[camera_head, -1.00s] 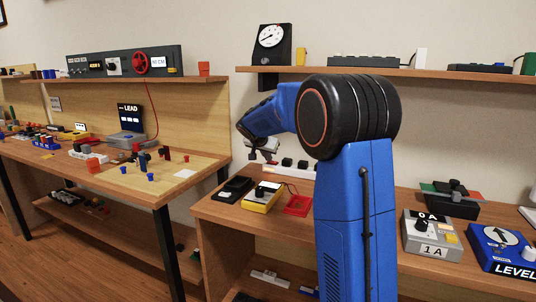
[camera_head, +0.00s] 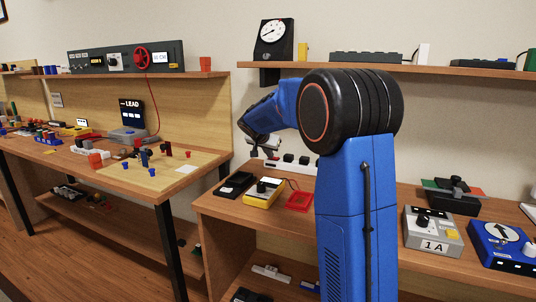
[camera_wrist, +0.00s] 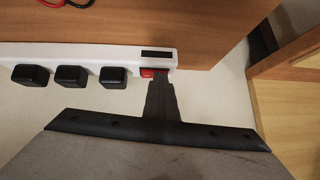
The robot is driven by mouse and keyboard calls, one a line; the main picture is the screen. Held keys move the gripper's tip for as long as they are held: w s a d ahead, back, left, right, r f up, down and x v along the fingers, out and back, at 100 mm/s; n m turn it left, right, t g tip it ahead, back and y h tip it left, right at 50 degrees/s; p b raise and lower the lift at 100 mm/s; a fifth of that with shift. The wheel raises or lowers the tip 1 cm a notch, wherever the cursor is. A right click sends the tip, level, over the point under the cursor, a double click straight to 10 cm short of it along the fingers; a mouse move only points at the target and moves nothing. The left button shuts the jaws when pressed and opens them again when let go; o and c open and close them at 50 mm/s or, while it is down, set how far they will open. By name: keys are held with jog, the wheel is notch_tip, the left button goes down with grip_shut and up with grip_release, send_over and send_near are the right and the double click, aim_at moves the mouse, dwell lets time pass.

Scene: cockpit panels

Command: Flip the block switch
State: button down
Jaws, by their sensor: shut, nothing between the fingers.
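The block switch is a red rocker (camera_wrist: 154,72) at the end of a white power strip (camera_wrist: 120,54) in the wrist view. The strip also shows behind my arm in the head view (camera_head: 286,168). My gripper (camera_wrist: 158,82) is shut and empty. Its fingertips lie right at the red rocker and cover part of it; I cannot tell whether they touch or press it. In the head view my gripper (camera_head: 264,148) is at the left end of the strip.
Several black plugs (camera_wrist: 70,75) stand along the strip. On the bench are a yellow meter (camera_head: 262,193), a black device (camera_head: 235,184) and a red tray (camera_head: 299,201). A shelf (camera_head: 400,68) hangs above.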

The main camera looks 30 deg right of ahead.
jog(key=shift+s+d+f, duration=0.1)
jog(key=shift+s+d, duration=0.25)
jog(key=shift+d, duration=0.05)
jog(key=shift+d+r, duration=0.15)
jog(key=shift+r, duration=0.15)
jog(key=w+d+r+v, duration=0.1)
jog(key=v, duration=1.1)
jog(key=shift+s+r, duration=0.2)
jog(key=shift+r, duration=0.25)
jog(key=shift+a, duration=0.15)
jog(key=shift+w+a+r, duration=0.2)
jog(key=shift+w+r, duration=0.1)
jog(key=shift+w, duration=0.1)
